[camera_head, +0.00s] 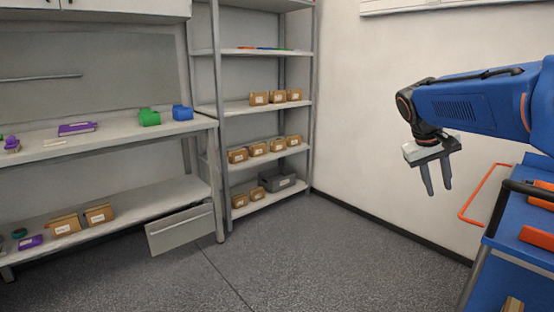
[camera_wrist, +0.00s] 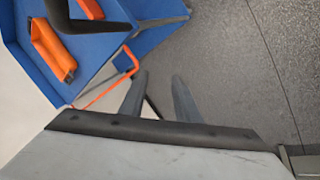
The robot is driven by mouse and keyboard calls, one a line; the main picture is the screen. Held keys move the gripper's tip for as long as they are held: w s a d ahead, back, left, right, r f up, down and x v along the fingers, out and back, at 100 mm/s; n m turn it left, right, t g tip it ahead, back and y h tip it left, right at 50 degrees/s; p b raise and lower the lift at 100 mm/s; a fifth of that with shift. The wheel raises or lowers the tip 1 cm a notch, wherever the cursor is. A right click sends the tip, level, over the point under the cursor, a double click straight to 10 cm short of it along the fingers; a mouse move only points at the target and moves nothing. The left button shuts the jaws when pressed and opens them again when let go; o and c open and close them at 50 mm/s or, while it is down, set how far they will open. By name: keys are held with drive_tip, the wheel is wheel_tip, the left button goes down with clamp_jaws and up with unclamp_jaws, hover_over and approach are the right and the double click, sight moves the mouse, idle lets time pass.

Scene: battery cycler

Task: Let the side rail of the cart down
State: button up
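The cart (camera_head: 520,256) is blue and stands at the right edge of the head view; it also shows at the upper left of the wrist view (camera_wrist: 88,72). In the wrist view part of the orange rail (camera_wrist: 112,83) shows just left of the fingers. My gripper (camera_head: 437,192) is open and empty, up in the air left of the rail and apart from it. The gripper also shows in the wrist view (camera_wrist: 160,82), with a gap between its fingers.
Orange items (camera_head: 538,237) lie on the cart. A grey shelf rack (camera_head: 262,108) with boxes stands at the back, and a workbench (camera_head: 110,141) at the left. The floor between is clear.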

drive_tip(key=s+a+f+t+y, duration=0.1)
drive_tip(key=s+a+f, duration=0.3)
drive_tip(key=s, duration=0.5)
drive_tip(key=s+a+f+t+y, duration=0.1)
drive_tip(key=s+a+f+y, duration=0.1)
drive_tip(key=s+a+f, duration=0.3)
drive_tip(key=s+a+f+n+t+y, duration=0.1)
drive_tip(key=s+a+f, duration=0.4)
drive_tip(key=s, duration=0.8)
wheel_tip(320, 180, down, 2)
drive_tip(key=shift+a+y, duration=0.2)
drive_tip(key=shift+y, duration=0.4)
drive_tip(key=shift+s+a+f, duration=0.2)
drive_tip(key=shift+s+f, duration=0.15)
clamp_jaws()
drive_tip(key=shift+d, duration=0.15)
